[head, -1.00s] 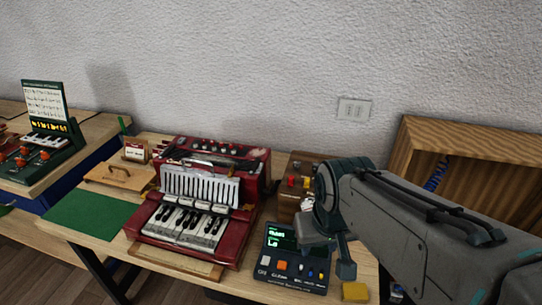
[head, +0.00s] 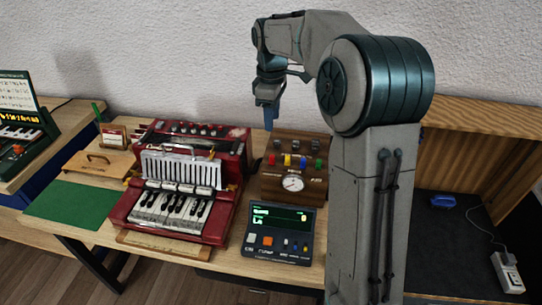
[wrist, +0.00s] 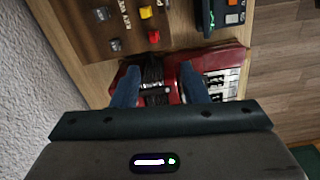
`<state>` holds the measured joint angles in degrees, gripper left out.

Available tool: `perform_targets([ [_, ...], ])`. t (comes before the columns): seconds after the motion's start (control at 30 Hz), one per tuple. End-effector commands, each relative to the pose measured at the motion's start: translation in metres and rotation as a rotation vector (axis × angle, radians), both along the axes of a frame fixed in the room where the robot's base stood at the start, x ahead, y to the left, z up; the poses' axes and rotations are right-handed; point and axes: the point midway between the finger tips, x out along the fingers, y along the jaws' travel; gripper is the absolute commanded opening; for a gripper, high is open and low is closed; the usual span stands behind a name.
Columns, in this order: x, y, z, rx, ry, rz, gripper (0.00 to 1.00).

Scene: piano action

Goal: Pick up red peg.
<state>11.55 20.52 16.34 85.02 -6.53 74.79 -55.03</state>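The red peg (head: 271,159) stands at the left end of a row of coloured pegs on the brown wooden box (head: 292,190). In the wrist view the red peg (wrist: 154,37) shows above the fingertips, beside a yellow peg (wrist: 146,12). My gripper (head: 268,122) points down, above and near the left back part of the box. In the wrist view my gripper (wrist: 157,72) has its two blue fingers wide apart, with nothing held between them. The accordion's red end shows below that gap.
The red accordion (head: 185,190) stands left of the box. A dark device with a screen (head: 278,246) lies in front of the box. Dark knobs (wrist: 115,45) sit near the pegs. The wall is close behind. A green mat (head: 72,205) lies clear at left.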

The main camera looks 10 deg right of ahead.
Motion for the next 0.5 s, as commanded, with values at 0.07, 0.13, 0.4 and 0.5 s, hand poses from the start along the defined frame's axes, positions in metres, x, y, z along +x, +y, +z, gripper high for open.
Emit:
perform_targets([
  [0.07,0.009,-0.002,-0.001,0.007,0.007,0.03,0.4],
  [0.13,0.012,-0.002,-0.003,0.009,0.01,0.046,0.4],
  [0.4,0.013,-0.003,-0.047,0.011,0.015,0.054,0.4],
  [0.5,0.013,-0.003,-0.066,0.011,0.016,0.053,0.4],
])
